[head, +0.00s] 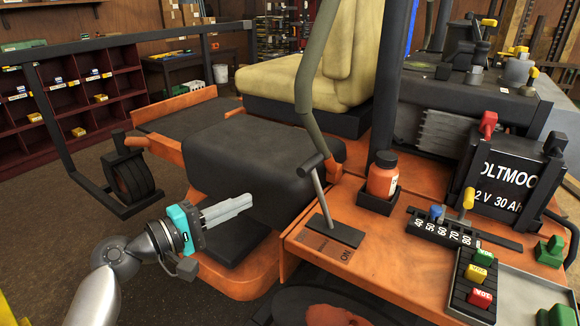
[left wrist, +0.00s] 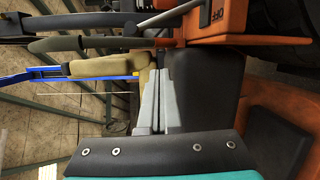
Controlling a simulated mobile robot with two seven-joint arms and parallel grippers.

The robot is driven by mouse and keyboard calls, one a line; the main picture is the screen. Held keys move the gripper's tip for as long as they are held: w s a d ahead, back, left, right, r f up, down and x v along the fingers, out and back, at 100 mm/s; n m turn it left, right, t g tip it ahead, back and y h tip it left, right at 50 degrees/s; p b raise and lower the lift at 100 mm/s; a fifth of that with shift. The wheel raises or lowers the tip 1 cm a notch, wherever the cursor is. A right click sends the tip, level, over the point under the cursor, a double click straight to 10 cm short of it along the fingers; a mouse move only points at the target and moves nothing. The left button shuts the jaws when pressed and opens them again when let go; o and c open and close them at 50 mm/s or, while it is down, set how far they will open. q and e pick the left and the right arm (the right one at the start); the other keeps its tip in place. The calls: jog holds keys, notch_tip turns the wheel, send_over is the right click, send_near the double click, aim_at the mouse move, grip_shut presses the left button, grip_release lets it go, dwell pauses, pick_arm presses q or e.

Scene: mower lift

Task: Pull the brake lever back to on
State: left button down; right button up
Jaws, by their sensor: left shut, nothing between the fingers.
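The brake lever (head: 319,190) is a thin grey shaft with a dark crosswise handle. It rises from a slot plate on the orange console and its top leans to the left and away from the ON label (head: 348,258). In the left wrist view the lever's dark handle (left wrist: 158,18) shows near the top, close to an OFF label (left wrist: 213,13). My left gripper (head: 248,202) is shut and empty, over the dark footwell, left of the lever and apart from it. Its closed fingers also show in the left wrist view (left wrist: 158,88). My right gripper is not in view.
An olive bar (head: 310,95) rises behind the lever, near the cream seat (head: 300,85). A dark padded block (head: 255,160) lies beyond my left gripper. An orange bottle (head: 382,178) stands right of the lever. A battery (head: 502,180) and coloured switches (head: 480,275) are farther right.

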pick_arm(q)
jog(key=w+d+r+n+p, duration=0.1)
jog(key=w+d+r+p, duration=0.2)
jog(key=w+d, duration=0.3)
jog(key=d+r, duration=0.1)
jog(key=d, duration=0.2)
jog(key=shift+w+d+t+h, duration=0.3)
jog(key=shift+h, duration=0.1)
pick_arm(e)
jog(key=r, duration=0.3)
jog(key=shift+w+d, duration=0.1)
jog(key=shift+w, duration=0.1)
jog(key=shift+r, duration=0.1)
